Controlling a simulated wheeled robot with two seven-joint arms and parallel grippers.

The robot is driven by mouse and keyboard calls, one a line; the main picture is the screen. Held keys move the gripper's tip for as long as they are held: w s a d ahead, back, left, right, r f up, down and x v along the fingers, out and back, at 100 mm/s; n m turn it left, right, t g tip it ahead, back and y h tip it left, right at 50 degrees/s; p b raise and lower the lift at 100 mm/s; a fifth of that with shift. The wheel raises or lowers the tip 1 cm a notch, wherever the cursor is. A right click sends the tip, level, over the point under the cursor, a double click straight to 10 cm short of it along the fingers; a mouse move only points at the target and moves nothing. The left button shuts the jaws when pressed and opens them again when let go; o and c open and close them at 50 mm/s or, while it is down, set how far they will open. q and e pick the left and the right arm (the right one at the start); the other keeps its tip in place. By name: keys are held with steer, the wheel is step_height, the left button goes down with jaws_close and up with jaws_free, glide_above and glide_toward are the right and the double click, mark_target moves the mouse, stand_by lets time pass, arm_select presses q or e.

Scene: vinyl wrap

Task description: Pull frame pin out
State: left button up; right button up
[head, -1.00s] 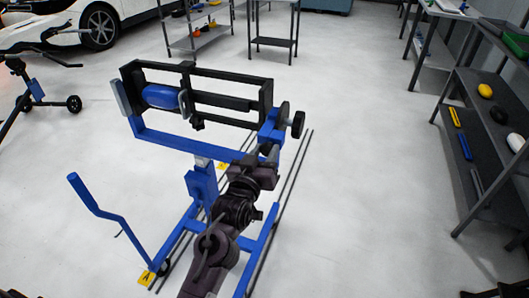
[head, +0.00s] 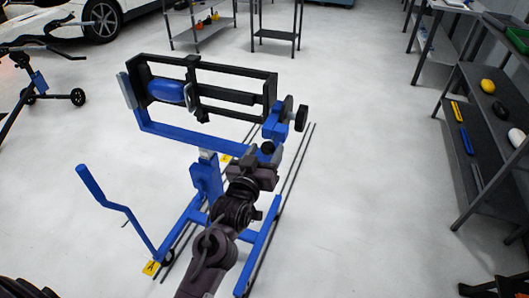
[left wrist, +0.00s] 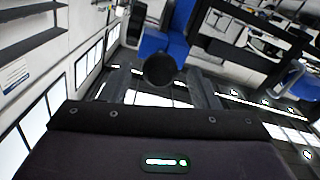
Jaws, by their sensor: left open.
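The black rectangular frame (head: 232,71) sits on a blue wheeled stand (head: 185,134), with a blue roll (head: 166,91) inside it at the left. A round black knob (head: 267,148), which looks like the frame pin's head, shows below the frame's right end. My left gripper (head: 263,159) is open at this knob. In the left wrist view the knob (left wrist: 159,69) lies between the two spread fingers (left wrist: 160,86). I cannot tell whether the fingers touch it. The pin's shaft is hidden. My right gripper is not in view.
A black handwheel (head: 300,117) sticks out right of the frame. A bent blue handle (head: 100,200) rises at the left. A shelf rack (head: 480,140) with small objects stands at the right. The floor (head: 370,170) between the stand and the rack is clear.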

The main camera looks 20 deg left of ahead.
arm_select(q)
steer(key=s+b, duration=0.1)
steer(key=s, duration=0.6)
steer(key=shift+s+a, duration=0.15)
steer(key=shift+s, duration=0.25)
step_height(320, 180, down, 21)
steer(key=d+m+g+p, duration=0.1)
steer(key=d+m+g, duration=0.15)
steer(key=g, duration=0.25)
steer(key=s+f+g+p, duration=0.1)
steer(key=s+f+g, duration=0.1)
steer(key=s+f, duration=0.5)
steer(key=s+f+g, duration=0.2)
steer(key=f, duration=0.9)
steer(key=s+a+f+g, duration=0.2)
steer(key=s+f, duration=0.4)
steer(key=s, duration=0.4)
steer(key=s+a+f+m+g+p, duration=0.1)
steer(key=s+a+f+g, duration=0.2)
steer(key=s+f, duration=0.3)
steer(key=s+a+f+m+g, duration=0.1)
steer(key=s+f, duration=0.6)
steer(key=s, duration=0.7)
steer(key=shift+a+g+y, duration=0.3)
steer(key=shift+a+g, duration=0.5)
steer(key=shift+g, duration=0.2)
